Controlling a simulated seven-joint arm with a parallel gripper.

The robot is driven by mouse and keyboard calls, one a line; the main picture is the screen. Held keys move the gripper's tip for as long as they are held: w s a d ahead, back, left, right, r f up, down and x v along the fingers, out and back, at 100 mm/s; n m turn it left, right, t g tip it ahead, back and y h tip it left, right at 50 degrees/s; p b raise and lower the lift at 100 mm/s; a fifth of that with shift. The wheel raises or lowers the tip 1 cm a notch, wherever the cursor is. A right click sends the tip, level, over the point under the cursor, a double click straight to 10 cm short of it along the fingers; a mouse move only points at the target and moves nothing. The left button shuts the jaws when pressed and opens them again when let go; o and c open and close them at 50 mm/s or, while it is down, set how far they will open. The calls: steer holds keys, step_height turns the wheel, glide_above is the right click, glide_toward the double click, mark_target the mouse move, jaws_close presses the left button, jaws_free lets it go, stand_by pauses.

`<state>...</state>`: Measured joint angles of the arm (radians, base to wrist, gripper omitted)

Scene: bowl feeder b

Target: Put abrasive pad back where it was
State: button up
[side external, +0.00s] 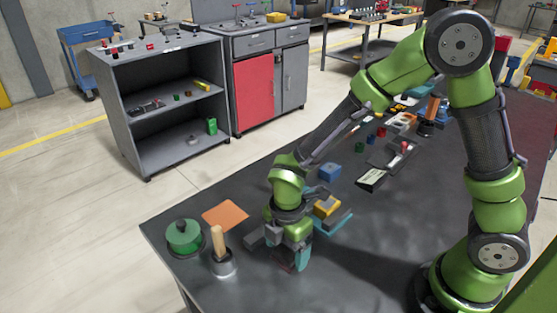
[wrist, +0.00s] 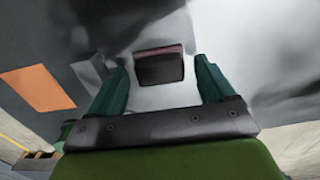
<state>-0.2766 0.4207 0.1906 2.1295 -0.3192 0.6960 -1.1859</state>
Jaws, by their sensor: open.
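A dark block with a maroon edge (wrist: 160,69), which may be the abrasive pad, lies ahead of my gripper (wrist: 160,80) in the wrist view. It is between the two teal fingers, with a gap on each side. My gripper is open and points down low over the near part of the bench. In the side view my gripper (side external: 289,260) largely hides the block; a dark reddish patch shows at the fingers. I cannot tell whether the block touches the bench.
An orange sheet (side external: 225,215), a green lidded pot (side external: 184,238) and a metal cup (side external: 223,264) with a wooden handle stand left of my gripper.

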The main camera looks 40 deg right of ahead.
mark_target(286, 252)
step_height(286, 252, up, 12)
steer(key=f, duration=0.1)
steer(key=s+d+r+m+t+y, duration=0.1)
steer(key=s+d+r+m+t, duration=0.2)
steer(key=m, duration=0.8)
steer(key=s+d+r+m+t+y, duration=0.1)
steer(key=s+d+r+m+t, duration=0.3)
steer(key=d+r+m, duration=0.4)
steer(key=s+m, duration=0.1)
steer(key=m, duration=0.2)
steer(key=shift+d+r, duration=0.3)
steer(key=shift+r, duration=0.05)
